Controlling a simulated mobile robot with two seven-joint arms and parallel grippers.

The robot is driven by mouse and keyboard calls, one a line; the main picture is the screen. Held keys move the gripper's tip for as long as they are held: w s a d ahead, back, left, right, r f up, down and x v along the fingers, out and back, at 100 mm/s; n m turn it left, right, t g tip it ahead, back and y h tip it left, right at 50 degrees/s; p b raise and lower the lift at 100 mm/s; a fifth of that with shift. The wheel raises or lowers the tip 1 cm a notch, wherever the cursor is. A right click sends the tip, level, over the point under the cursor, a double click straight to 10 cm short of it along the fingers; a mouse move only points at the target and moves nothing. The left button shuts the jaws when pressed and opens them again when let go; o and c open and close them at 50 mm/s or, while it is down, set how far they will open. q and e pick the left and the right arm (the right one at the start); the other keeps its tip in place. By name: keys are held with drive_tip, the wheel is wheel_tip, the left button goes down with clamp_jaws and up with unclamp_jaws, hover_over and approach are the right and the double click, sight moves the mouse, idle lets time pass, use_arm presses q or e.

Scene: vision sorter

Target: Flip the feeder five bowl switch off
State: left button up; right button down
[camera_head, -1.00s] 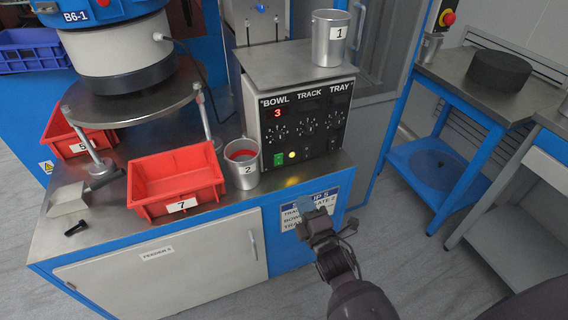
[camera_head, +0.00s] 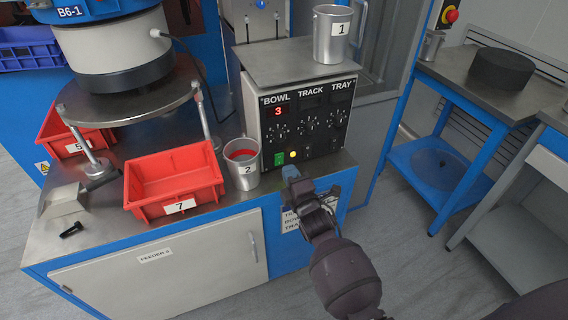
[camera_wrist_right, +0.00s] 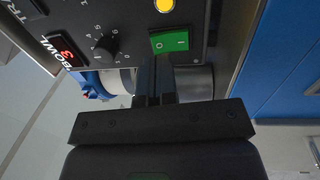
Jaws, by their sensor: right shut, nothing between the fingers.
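The feeder control box (camera_head: 352,104) stands on the cabinet, with BOWL, TRACK and TRAY columns and a red "3" lit under BOWL. The green rocker switch (camera_head: 279,158) is at the lower left of its panel, beside a lit yellow lamp (camera_head: 293,154). In the right wrist view the green switch (camera_wrist_right: 169,41) shows white "0" and "I" marks, just past the fingertips. My right gripper (camera_head: 290,172) is shut and empty, close in front of the panel below the switch; its fingers (camera_wrist_right: 154,62) point at the switch. Contact cannot be told. My left gripper is not in view.
A metal cup marked 2 (camera_head: 243,172) stands left of the box, and a red bin marked 7 (camera_head: 172,190) beyond it. A cup marked 1 (camera_head: 331,38) stands on top of the box. A blue side table (camera_head: 440,172) is at the right.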

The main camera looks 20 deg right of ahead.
sight(282, 155)
drive_tip(key=w, duration=0.3)
drive_tip(key=shift+w+r, duration=0.1)
drive_tip(key=shift+w, duration=0.05)
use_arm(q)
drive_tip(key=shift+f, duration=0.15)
use_arm(e)
drive_tip(key=shift+w+r, duration=0.1)
drive_tip(key=shift+w, duration=0.05)
drive_tip(key=shift+w+r, duration=0.15)
drive_tip(key=shift+w, duration=0.1)
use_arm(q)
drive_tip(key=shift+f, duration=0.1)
use_arm(e)
drive_tip(key=shift+s, duration=0.1)
drive_tip(key=shift+s+d+r, duration=0.1)
